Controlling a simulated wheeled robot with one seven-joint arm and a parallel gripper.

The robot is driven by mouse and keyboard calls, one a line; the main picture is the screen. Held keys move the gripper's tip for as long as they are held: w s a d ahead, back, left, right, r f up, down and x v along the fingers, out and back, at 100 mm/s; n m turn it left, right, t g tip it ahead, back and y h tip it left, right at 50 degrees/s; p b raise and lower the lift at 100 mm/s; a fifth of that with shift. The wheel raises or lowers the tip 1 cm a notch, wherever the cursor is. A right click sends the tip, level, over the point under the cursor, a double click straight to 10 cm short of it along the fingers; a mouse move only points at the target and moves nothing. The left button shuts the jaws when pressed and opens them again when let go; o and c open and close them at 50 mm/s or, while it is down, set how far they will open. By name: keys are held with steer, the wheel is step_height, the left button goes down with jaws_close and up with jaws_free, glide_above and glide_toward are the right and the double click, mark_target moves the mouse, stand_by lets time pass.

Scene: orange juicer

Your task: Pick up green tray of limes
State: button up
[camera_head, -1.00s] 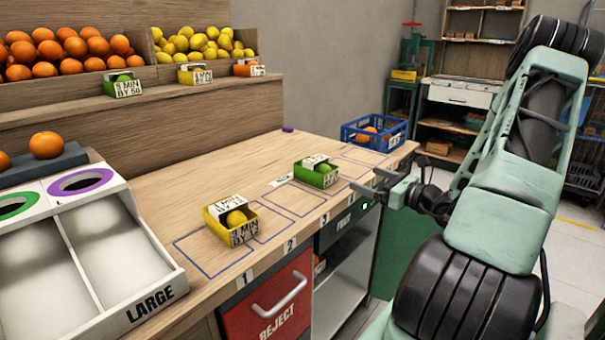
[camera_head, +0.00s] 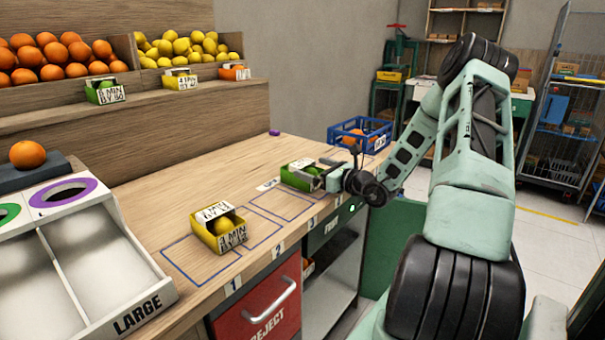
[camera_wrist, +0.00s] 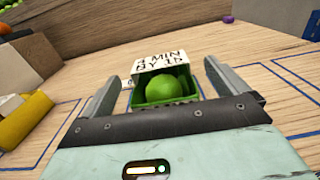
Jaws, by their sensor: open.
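The green tray of limes (camera_head: 299,178) stands on the wooden counter (camera_head: 262,160) near the square marked 3. In the wrist view the green tray (camera_wrist: 142,94) has a white label flap at its back, and one round lime (camera_wrist: 168,87) shows inside. My gripper (camera_head: 322,170) is at the tray's right side in the head view. In the wrist view my gripper (camera_wrist: 167,82) is open, with one finger on each side of the tray. Small gaps appear between fingers and tray; I cannot tell whether they touch.
A blue crate (camera_head: 360,134) stands at the counter's far end. A white LARGE bin (camera_head: 145,303) is at the left. A small purple object (camera_head: 274,132) lies behind.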

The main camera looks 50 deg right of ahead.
mark_target(307, 164)
steer(key=w, duration=0.3)
steer(key=shift+a, duration=0.15)
steer(key=c, duration=1.2)
steer(key=shift+o, duration=0.2)
steer(key=shift+r, duration=0.15)
